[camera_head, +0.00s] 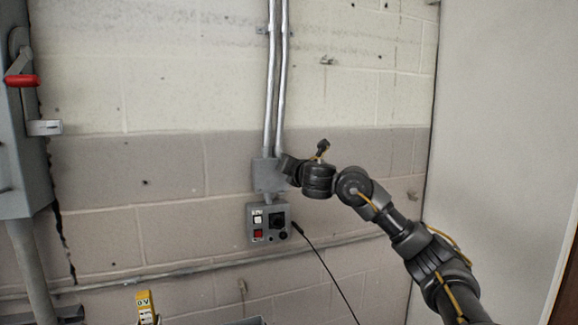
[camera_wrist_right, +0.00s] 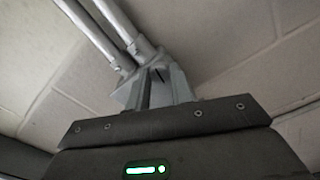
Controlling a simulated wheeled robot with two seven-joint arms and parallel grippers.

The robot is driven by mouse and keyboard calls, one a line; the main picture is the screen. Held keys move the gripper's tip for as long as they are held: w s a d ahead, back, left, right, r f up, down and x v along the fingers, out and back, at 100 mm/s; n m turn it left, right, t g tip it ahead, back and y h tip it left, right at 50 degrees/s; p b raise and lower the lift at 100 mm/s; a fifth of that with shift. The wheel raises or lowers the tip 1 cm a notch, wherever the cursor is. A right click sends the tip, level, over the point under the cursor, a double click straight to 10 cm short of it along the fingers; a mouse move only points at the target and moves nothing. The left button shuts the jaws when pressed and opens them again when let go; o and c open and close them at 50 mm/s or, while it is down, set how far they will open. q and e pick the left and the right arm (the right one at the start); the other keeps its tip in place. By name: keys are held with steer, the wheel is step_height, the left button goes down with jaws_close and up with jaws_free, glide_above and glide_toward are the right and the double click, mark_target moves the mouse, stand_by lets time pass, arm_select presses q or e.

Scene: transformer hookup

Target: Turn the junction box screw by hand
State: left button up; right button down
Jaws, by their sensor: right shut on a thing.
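The grey junction box (camera_head: 266,177) is fixed to the block wall at the foot of two metal conduits. It also shows in the right wrist view (camera_wrist_right: 126,92), partly hidden by the fingers. My right gripper (camera_head: 284,169) reaches in from the right to the box's upper right part. In the right wrist view its two fingers (camera_wrist_right: 162,80) are close together at the box front, shut on the screw. The screw is mostly hidden between the fingertips, so its turn angle cannot be told. My left gripper is not in view.
A control box (camera_head: 267,224) with a red button and black knobs hangs just below. A black cable (camera_head: 326,268) runs down from its right. A grey cabinet with a red handle (camera_head: 22,81) is at the left. A yellow meter (camera_head: 146,306) stands at the bottom left.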

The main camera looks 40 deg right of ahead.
steer(key=c, duration=1.2)
jaws_free()
steer(key=shift+w, duration=0.1)
steer(key=p+v, duration=0.2)
steer(key=v, duration=0.9)
steer(key=shift+p, duration=0.4)
steer(key=shift+w, duration=0.1)
